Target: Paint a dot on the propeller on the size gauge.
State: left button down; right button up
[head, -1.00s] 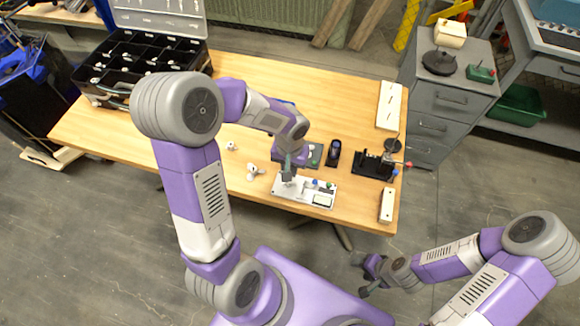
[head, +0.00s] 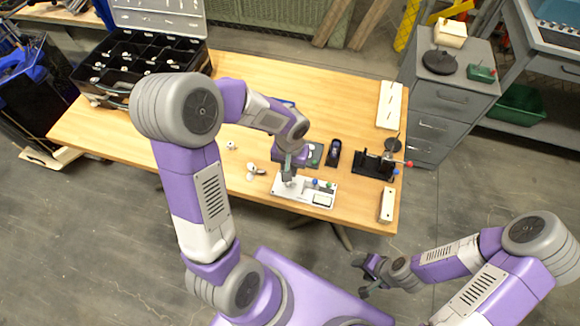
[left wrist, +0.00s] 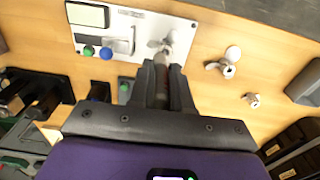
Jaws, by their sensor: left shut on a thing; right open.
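The size gauge is a white plate (left wrist: 125,20) with a small display, a green knob and a blue knob; in the head view it lies at the table's front edge (head: 322,201). A pale propeller (left wrist: 160,44) sits on the gauge. My left gripper (left wrist: 163,80) is shut on a slim paint pen (left wrist: 161,66), its far end right by the propeller; I cannot tell whether they touch. In the head view my left gripper (head: 289,172) is over the gauge and hides the propeller. My right gripper (head: 367,276) is open and empty, off the table's front.
Two loose propellers, a larger (left wrist: 226,62) and a smaller (left wrist: 252,99), lie beside the gauge. A black stand (head: 372,166), a dark holder (head: 333,153) and white blocks (head: 387,205) are on the right. A black compartment case (head: 135,62) stands at the back left.

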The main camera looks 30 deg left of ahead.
pick_arm(q)
jog(key=shift+s+f+b, duration=0.1)
jog(key=shift+f+b, duration=0.3)
jog(key=shift+b, duration=0.05)
dwell(2.0)
jog(key=shift+r+p, duration=2)
jog(key=shift+r, duration=0.6)
